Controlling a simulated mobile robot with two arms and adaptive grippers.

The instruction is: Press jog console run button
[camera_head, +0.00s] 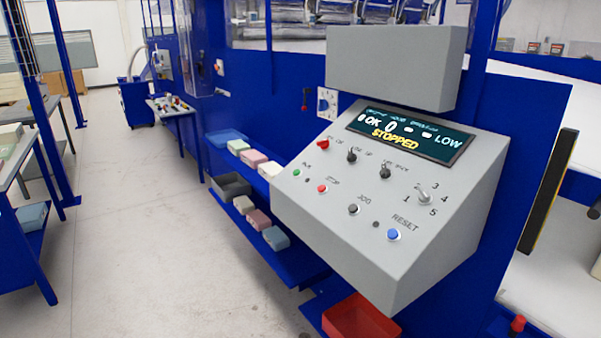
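The jog console (430,240) is a grey sloped box on the blue machine at the right. Its green run button (297,173) sits at the left of the lower button row; the small label above it is hard to read. The red stop button (322,188), grey jog button (353,209) and blue reset button (393,235) follow to the right. The console screen (416,134) reads "STOPPED" in yellow, with "OK", "0" and "LOW". Neither of my grippers shows in the head view, and nothing covers the buttons.
A grey box (395,68) overhangs the console top. Blue shelves with foam blocks (254,158) and a dark bin (231,186) stand left of the console. A red bin (360,318) is below it. The concrete floor (150,240) at the left is clear.

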